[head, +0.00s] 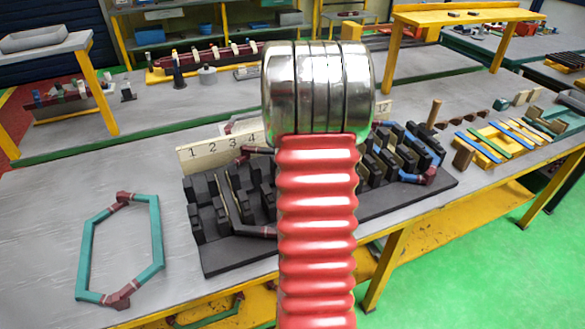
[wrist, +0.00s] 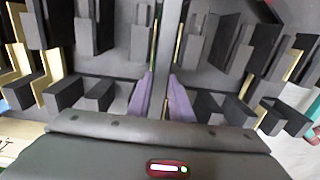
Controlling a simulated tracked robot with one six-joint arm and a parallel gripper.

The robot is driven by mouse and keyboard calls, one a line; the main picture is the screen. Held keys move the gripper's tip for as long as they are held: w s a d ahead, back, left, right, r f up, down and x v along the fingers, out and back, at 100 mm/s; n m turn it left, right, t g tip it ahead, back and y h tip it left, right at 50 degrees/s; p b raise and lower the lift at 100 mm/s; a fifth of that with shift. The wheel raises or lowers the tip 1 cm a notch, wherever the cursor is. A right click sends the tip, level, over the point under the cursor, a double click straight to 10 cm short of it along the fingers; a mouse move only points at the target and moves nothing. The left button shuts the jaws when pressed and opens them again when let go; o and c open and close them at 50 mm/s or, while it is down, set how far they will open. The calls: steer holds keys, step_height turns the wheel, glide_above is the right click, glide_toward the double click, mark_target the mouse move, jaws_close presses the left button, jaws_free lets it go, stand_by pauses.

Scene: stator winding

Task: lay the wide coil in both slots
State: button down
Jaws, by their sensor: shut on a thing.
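A coil with maroon end parts (head: 262,231) lies across the left part of the block, partly hidden by my arm. A blue coil (head: 410,178) with a maroon end part shows at the block's right. A teal coil (head: 156,240) with maroon joints lies flat on the table at the left. In the wrist view my gripper (wrist: 162,98) has its purple fingers close together, low between the black teeth.
Black teeth with tan liners (wrist: 25,55) stand close on both sides of my fingers. A yellow rack with colored strips (head: 490,142) and several wooden pegs stand at the right. The table between the teal coil and the block is bare.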

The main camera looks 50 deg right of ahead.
steer(key=c, duration=1.5)
jaws_free()
steer(key=shift+r, duration=0.9)
steer(key=shift+r, duration=3.7)
step_height(320, 180, up, 14)
steer(key=shift+d+f, duration=0.1)
steer(key=shift+f, duration=0.05)
